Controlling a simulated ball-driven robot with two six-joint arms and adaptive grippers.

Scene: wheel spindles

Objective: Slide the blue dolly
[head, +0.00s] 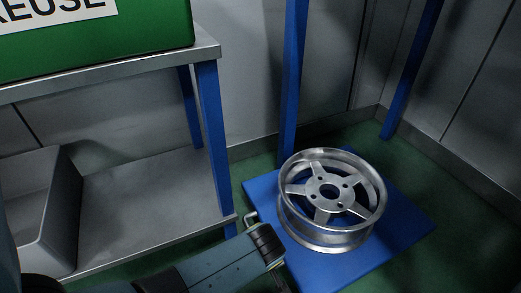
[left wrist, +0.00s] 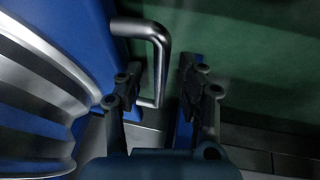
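The blue dolly (head: 405,213) is a flat blue board on the green floor, with a silver wheel rim (head: 333,200) lying on it. A bent metal handle (head: 250,217) shows at its left edge, beside my left arm. In the left wrist view the handle (left wrist: 148,32) sticks out from the dolly's blue side (left wrist: 80,30). My left gripper (left wrist: 162,84) is open. The handle's bar runs into the gap between its fingers, nearer the left one; I cannot tell whether they touch. My right gripper is not in view.
A metal shelf unit (head: 150,205) with blue legs stands left of the dolly, holding a grey bin (head: 50,205) low and a green box (head: 100,45) on top. A blue post (head: 292,80) stands just behind the dolly. Grey walls close the back and right.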

